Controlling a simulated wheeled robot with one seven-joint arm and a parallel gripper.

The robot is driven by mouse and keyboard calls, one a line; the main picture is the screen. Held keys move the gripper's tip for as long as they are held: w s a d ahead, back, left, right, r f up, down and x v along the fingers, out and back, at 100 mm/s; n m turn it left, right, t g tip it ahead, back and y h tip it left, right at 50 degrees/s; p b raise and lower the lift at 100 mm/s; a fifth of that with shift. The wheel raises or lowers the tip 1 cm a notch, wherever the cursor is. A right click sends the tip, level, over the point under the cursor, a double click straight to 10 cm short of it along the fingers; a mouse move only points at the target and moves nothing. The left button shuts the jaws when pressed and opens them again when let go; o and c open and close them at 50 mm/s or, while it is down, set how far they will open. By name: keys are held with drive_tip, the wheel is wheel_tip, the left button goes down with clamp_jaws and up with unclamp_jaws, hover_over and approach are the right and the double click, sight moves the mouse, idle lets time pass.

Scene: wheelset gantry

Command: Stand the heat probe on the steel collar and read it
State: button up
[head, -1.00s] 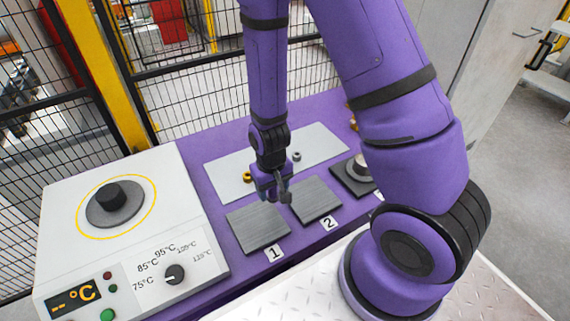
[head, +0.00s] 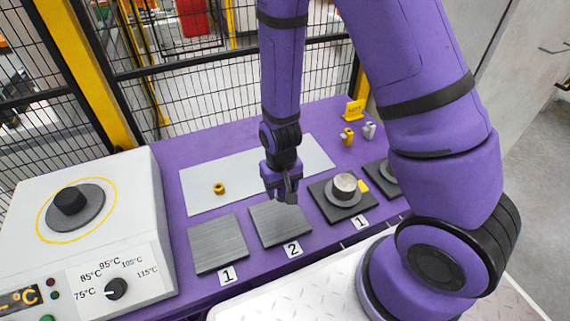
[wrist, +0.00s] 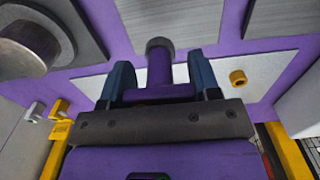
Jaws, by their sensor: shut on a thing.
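My gripper (head: 280,185) points down above the back edge of plate 2 (head: 280,224). In the wrist view its blue fingers (wrist: 161,80) are apart, with a purple shaft between them that ends in a dark grey round tip (wrist: 160,45). I take this held thing to be the heat probe; its tip appears clear of the plate. A round steel piece with a wide flange, which looks like the steel collar (head: 344,186), sits on a dark pad (head: 329,211) to the right of my gripper. It also shows at upper left in the wrist view (wrist: 30,45).
A white heater box (head: 130,185) with a temperature dial stands at the left. Plate 1 (head: 217,243) is empty. A small brass ring (head: 219,188) lies on the pale sheet (head: 200,204). Yellow (head: 347,137) and grey (head: 369,131) clips stand by a yellow sign (head: 354,110). Mesh fencing closes the back.

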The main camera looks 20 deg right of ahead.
drive_tip(key=w+d, duration=0.1)
drive_tip(key=w, duration=0.4)
drive_tip(key=w+d+f, duration=0.1)
drive_tip(key=w, duration=0.4)
drive_tip(key=w+d, duration=0.2)
drive_tip(key=w, duration=0.3)
drive_tip(key=shift+w+d+f, duration=0.1)
drive_tip(key=shift+f, duration=0.15)
drive_tip(key=shift+w+f, duration=0.15)
drive_tip(key=shift+f, duration=1.6)
drive_tip(key=shift+f, duration=0.1)
drive_tip(key=o, duration=1)
